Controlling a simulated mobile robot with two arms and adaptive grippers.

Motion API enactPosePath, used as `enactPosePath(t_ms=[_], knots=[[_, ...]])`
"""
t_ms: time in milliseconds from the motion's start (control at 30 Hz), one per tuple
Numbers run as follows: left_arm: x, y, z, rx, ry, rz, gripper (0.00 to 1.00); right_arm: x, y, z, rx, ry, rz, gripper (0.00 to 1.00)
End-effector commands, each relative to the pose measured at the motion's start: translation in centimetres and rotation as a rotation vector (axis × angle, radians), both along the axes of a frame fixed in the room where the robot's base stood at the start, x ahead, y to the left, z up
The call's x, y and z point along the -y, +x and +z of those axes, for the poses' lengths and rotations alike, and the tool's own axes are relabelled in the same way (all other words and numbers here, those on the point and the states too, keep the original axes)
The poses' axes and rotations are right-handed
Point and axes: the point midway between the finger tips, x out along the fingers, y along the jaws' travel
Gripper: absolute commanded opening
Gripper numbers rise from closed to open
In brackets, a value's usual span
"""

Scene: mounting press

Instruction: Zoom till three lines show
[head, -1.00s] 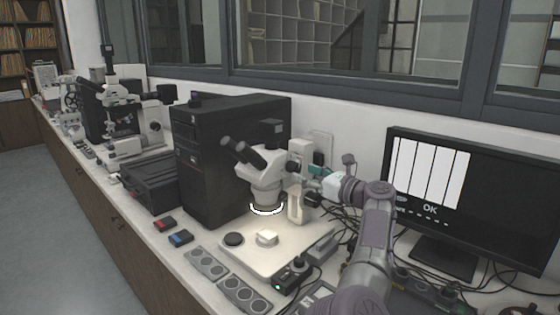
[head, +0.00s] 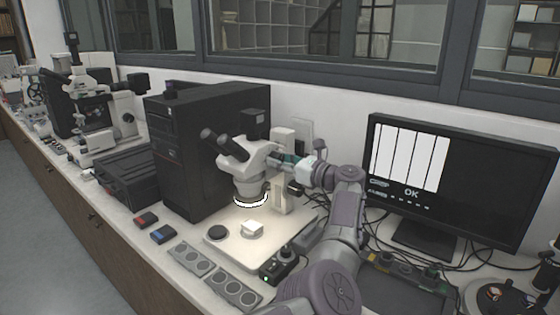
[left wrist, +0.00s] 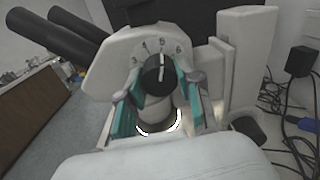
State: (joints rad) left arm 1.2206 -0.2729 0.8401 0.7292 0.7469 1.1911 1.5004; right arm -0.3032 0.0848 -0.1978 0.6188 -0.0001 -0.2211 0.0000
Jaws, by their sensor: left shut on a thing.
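The white stereo microscope (head: 250,165) stands on its pale base plate (head: 285,235), with its ring light glowing. In the left wrist view its black zoom knob (left wrist: 158,75) has a white mark pointing up, close to the 5 on the scale. My left gripper (head: 290,160) is shut on the knob, with its teal fingertips (left wrist: 155,92) on either side. In the head view the gripper hides the knob. The monitor (head: 460,185) shows a white panel divided by what look like three dark vertical lines, with "OK" below. My right gripper is not in view.
A pale block (head: 252,229) lies on the base plate under the lens, beside a black disc (head: 217,233). A black computer tower (head: 205,150) stands behind the microscope. A control box (head: 280,264) sits at the plate's front right, and cables run towards the monitor.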

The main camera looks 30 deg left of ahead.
Motion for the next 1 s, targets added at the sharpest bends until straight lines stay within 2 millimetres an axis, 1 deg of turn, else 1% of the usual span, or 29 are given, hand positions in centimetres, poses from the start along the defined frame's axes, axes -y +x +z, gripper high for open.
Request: enactPosePath(t_ms=[167,367,700,1000], knots=[[0.0,0.0,0.0,-0.006,0.001,0.000,0.01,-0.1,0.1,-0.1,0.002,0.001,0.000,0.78],[0.0,0.0,0.0,-0.064,0.006,0.000,0.01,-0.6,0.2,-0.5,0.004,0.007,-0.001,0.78],[-0.1,-0.1,0.0,-0.305,0.026,0.001,0.01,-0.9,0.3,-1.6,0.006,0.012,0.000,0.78],[-0.1,-0.1,0.2,-0.528,0.043,0.000,0.01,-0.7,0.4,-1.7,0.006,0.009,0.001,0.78]])
